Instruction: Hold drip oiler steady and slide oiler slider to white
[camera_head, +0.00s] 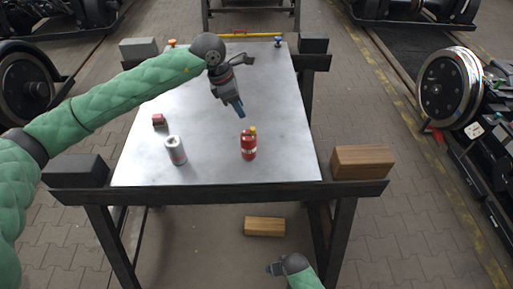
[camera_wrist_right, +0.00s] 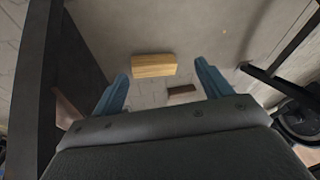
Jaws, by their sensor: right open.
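A small red bottle with a pale band and a yellow top (camera_head: 248,147) stands upright on the metal table, right of centre near the front; it looks like the drip oiler. Its slider is too small to make out. My left gripper (camera_head: 240,111) hangs above and behind it, fingers pointing down, apart from it. Its blue fingers look close together, but I cannot tell whether they are shut. My right gripper (camera_head: 271,269) is low in front of the table. In the right wrist view its blue fingers (camera_wrist_right: 161,71) are spread with nothing between them.
A silver can (camera_head: 176,151) and a small dark red object (camera_head: 159,120) stand on the table (camera_head: 285,170) at left. Wooden blocks lie on the right front ledge (camera_head: 361,162) and below the table (camera_head: 265,227). Small knobbed items are at the back edge.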

